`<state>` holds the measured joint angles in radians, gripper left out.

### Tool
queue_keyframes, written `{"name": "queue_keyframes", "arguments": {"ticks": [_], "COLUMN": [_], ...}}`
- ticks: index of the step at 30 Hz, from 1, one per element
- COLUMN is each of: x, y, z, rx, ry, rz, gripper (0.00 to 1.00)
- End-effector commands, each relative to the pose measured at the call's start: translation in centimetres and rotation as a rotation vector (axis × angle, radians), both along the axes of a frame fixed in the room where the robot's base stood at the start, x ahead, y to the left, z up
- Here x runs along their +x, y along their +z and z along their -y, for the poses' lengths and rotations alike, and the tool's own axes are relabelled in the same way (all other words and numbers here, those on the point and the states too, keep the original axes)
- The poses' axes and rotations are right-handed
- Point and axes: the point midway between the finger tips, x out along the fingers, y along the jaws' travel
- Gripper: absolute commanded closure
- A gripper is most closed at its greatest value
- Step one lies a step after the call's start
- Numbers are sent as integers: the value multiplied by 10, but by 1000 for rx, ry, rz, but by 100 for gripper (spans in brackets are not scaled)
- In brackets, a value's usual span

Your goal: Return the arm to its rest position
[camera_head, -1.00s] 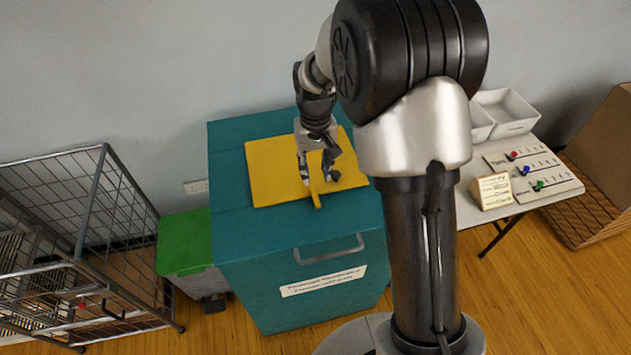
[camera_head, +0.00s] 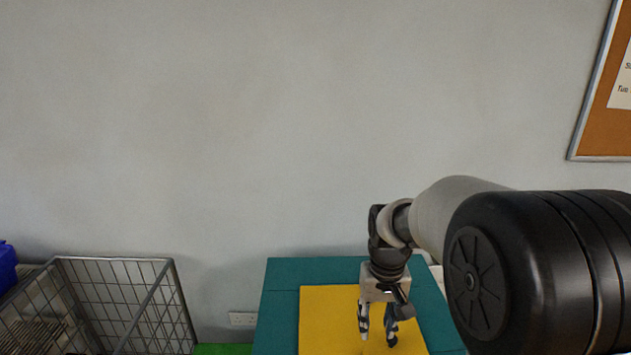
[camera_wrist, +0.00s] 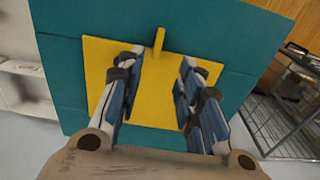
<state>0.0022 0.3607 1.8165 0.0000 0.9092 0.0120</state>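My gripper (camera_head: 377,338) hangs pointing down over a yellow panel (camera_head: 325,310) on top of the teal cabinet (camera_head: 283,290). In the wrist view its two fingers stand apart, with my gripper (camera_wrist: 157,88) open and only the yellow panel (camera_wrist: 150,105) seen between them. A narrow yellow bar (camera_wrist: 159,42) sticks out at the panel's edge, beyond the fingertips. My arm reaches in from the right in the head view, with its upper links bent over. The gap between fingertips and panel is hard to judge.
A wire cage trolley (camera_head: 120,290) stands at the left, with a blue item (camera_head: 5,265) beside it. A green lid (camera_head: 222,349) shows at the bottom. The wall behind carries a socket (camera_head: 243,318) and a cork board (camera_head: 605,125). The wall area above the cabinet is clear.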

Motion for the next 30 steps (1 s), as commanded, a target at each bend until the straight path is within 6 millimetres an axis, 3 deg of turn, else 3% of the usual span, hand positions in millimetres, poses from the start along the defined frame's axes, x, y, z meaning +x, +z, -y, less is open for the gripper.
{"name": "queue_keyframes", "arguments": {"ticks": [1, 6, 12, 18, 21, 25, 30], "x": [-15, -73, -148, -213, -235, -249, -253], "y": [21, 70, 100, 102, 98, 93, 91], "z": [0, 0, 0, 0, 0, 0, 0], "rx": [0, -1, -2, -4, -4, -5, -5], "ry": [1, 4, 7, 10, 11, 12, 12], "rz": [31, 112, 209, 297, 328, 348, 353], "gripper": [67, 67, 67, 67, 67, 67, 67]}}
